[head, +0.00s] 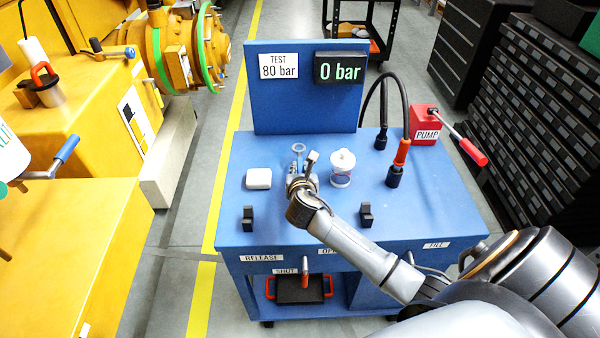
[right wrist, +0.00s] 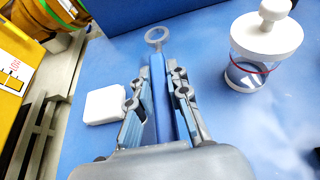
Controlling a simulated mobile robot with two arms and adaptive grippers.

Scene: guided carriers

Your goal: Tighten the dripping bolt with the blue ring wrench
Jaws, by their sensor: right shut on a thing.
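The blue ring wrench (head: 298,147) is over the blue bench, its pale ring end pointing away from me. My right gripper (head: 303,163) is shut on its handle. In the right wrist view the blue handle (right wrist: 159,100) lies between the two fingers of the right gripper (right wrist: 156,78), and the ring sticks out beyond the fingertips. I cannot tell whether the wrench touches the bench top. My left gripper is not in view. I cannot make out a dripping bolt; a yellow machine with a green-rimmed flange (head: 208,50) stands at the upper left.
The blue bench (head: 435,205) carries a white block (head: 258,178), a lidded clear jar (head: 342,170), two black holders (head: 366,215), hoses and a red pump (head: 424,125). The gauge (head: 340,68) reads 0 bar. Yellow machinery is left, black drawers right.

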